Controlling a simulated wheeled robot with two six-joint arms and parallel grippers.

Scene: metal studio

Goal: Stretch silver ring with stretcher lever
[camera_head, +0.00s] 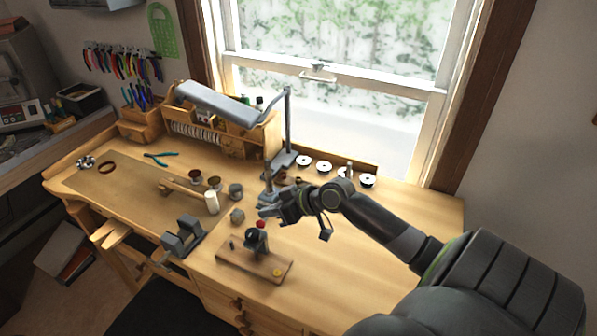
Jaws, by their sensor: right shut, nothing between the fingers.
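A small dark stretcher (257,243) stands upright on a wooden base board (235,262) at the front of the bench. A red knob (261,224), which looks like the end of its lever, shows at its top. My right gripper (266,211) is shut and empty, just above and behind the red knob. I cannot tell whether it touches the knob. A small yellow disc (277,272) lies on the board's right end. The silver ring is too small to make out. My left gripper is not in view.
A grey vise (183,237) sits at the bench's front edge. The bench's right side is clear.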

